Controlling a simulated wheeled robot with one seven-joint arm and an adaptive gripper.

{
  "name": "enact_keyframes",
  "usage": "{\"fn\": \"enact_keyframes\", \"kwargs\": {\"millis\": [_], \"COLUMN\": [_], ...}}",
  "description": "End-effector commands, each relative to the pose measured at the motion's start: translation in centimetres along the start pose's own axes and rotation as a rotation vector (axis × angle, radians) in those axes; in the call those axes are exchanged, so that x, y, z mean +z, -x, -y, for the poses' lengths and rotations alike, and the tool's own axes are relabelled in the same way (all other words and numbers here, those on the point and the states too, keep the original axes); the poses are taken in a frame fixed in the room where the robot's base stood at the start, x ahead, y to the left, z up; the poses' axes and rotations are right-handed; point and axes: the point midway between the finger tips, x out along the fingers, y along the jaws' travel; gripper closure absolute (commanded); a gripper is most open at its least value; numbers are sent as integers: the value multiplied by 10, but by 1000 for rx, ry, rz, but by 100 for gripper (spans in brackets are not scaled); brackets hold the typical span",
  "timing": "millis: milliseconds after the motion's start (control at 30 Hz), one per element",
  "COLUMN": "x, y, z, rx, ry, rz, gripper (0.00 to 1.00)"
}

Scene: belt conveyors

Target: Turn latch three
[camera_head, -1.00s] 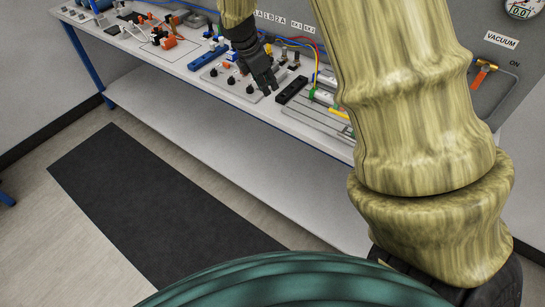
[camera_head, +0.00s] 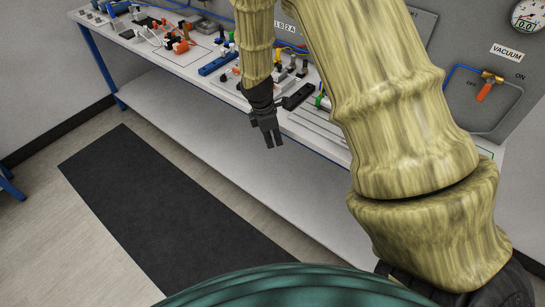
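My gripper (camera_head: 267,135) is black and points down in front of the bench's front edge, clear of the parts on top. Its two fingers sit close together, and I cannot tell whether they are fully shut. Nothing shows between them. I cannot pick out latch three among the small fittings. Small black knobs (camera_head: 303,68) stand on the bench behind my gripper, and a black block (camera_head: 298,96) lies to its right. My arm hides part of the bench and of the panel labels.
The bench top (camera_head: 185,55) holds orange, white and blue parts on the left. An orange-handled valve (camera_head: 486,90) under the VACUUM label (camera_head: 507,52) and a gauge (camera_head: 529,15) are on the right. A dark mat (camera_head: 165,205) lies on clear floor.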

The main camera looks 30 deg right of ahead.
Motion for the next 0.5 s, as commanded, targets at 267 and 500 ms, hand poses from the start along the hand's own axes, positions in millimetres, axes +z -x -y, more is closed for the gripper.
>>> {"fn": "enact_keyframes", "kwargs": {"millis": [267, 500], "x": [-12, -18], "y": [-28, -42], "z": [27, 41], "rx": [-18, -25], "ry": [-90, -142], "rz": [-37, -55], "gripper": [82, 82]}}
